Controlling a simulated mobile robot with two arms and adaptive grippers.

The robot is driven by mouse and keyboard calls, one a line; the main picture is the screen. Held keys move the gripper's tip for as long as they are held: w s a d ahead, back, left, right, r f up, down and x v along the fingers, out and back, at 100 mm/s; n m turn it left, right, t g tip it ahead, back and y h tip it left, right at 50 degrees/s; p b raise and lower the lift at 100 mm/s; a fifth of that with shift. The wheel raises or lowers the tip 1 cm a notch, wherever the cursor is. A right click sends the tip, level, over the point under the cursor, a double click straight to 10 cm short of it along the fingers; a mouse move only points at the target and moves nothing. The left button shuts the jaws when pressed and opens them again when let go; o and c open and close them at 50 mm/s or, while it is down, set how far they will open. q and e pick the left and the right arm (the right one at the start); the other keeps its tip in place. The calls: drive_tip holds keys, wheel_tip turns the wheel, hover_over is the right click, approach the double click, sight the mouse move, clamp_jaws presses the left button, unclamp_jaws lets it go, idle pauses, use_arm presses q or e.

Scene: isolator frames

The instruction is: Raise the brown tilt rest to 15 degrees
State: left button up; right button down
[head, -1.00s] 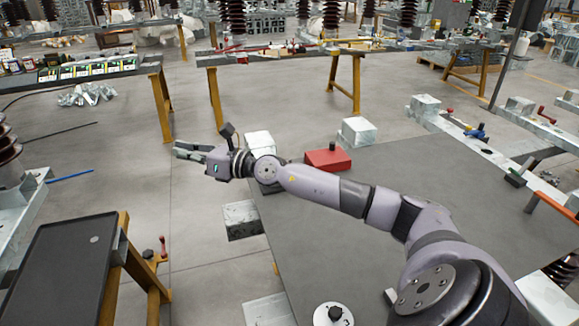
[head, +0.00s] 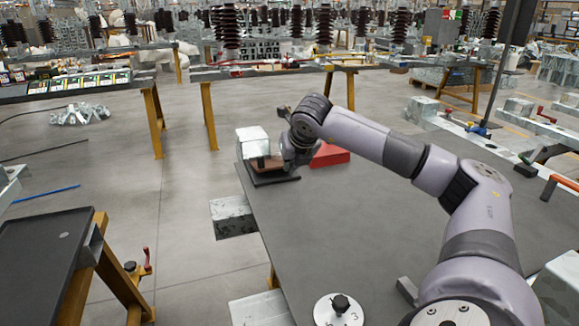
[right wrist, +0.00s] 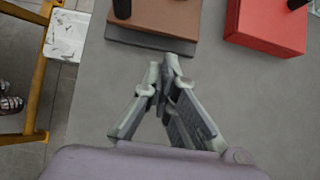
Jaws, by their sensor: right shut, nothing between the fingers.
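The brown tilt rest (head: 260,162) sits on a dark base plate (head: 273,179) near the far left corner of the grey table. My right gripper (head: 296,160) is beside its right side in the head view, partly hiding it. In the right wrist view the brown rest (right wrist: 180,18) shows at the top, with a dark knob on it and the dark plate's edge (right wrist: 150,42) below. My right gripper (right wrist: 168,62) is shut and empty, its tips just short of that edge. I cannot tell the rest's angle. My left gripper is not in view.
A red block (head: 330,155) stands right of the rest. A pale metal block (head: 252,141) is behind it. A numbered dial with a black knob (head: 338,308) is at the front edge. The table's middle (head: 350,220) is clear beneath my arm.

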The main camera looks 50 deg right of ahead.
sight(282, 178)
drive_tip(key=x, duration=0.5)
drive_tip(key=shift+w+d+f, duration=0.1)
drive_tip(key=shift+w+f, duration=0.1)
drive_tip(key=shift+f, duration=0.1)
drive_tip(key=shift+w+d+f, duration=0.1)
drive_tip(key=shift+w+f, duration=0.15)
drive_tip(key=shift+f, duration=0.1)
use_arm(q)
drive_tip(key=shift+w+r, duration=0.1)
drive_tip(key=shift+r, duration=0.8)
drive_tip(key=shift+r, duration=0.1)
use_arm(e)
drive_tip(key=shift+r, duration=0.1)
